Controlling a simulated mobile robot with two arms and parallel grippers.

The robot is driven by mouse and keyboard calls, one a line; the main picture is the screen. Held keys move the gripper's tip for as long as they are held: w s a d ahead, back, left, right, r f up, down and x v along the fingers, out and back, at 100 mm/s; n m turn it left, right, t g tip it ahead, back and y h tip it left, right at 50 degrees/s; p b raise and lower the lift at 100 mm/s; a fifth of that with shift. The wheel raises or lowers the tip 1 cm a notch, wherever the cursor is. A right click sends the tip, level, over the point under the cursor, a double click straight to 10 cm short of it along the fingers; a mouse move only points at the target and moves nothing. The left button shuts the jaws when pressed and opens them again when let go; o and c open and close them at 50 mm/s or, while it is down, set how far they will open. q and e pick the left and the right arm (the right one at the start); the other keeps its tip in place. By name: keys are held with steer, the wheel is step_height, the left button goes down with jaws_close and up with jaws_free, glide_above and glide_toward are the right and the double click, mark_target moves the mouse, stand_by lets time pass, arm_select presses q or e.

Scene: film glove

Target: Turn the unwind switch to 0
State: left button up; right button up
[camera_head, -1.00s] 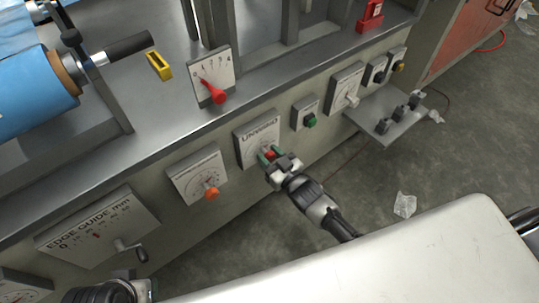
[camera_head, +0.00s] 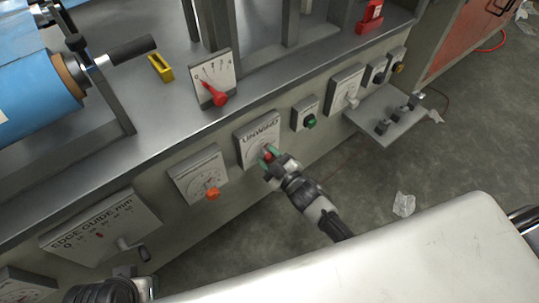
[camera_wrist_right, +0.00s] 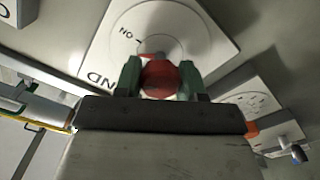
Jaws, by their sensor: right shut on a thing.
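The unwind switch has a white plate (camera_head: 259,133) marked UNWIND on the machine's front panel. Its red knob (camera_wrist_right: 160,77) sits between the two green-tipped fingers of my right gripper (camera_wrist_right: 158,80), which is shut on it. In the head view my right gripper (camera_head: 268,156) covers most of the knob. Part of my left arm shows at the bottom left of the head view, but its fingers cannot be made out.
An orange knob dial (camera_head: 200,176) is left of the switch, and a green button plate (camera_head: 307,113) is right of it. A red lever (camera_head: 213,93) stands above on the ledge. A small shelf (camera_head: 385,125) juts out at the right. A white surface (camera_head: 400,250) fills the front.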

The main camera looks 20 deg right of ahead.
steer(key=shift+n, duration=2.3)
steer(key=shift+f+n, duration=0.1)
steer(key=shift+n, duration=0.4)
arm_select(q)
steer(key=shift+f+b, duration=0.75)
steer(key=shift+b, duration=0.2)
arm_select(e)
steer(key=n, duration=0.5)
steer(key=shift+s, duration=0.1)
steer(key=shift+n, duration=0.4)
arm_select(q)
steer(key=shift+s, duration=0.1)
arm_select(e)
steer(key=o, duration=0.9)
arm_select(q)
steer(key=shift+r+p, duration=0.75)
arm_select(e)
steer(key=v, duration=1)
steer(key=shift+s+d, duration=0.1)
steer(key=shift+s, duration=0.25)
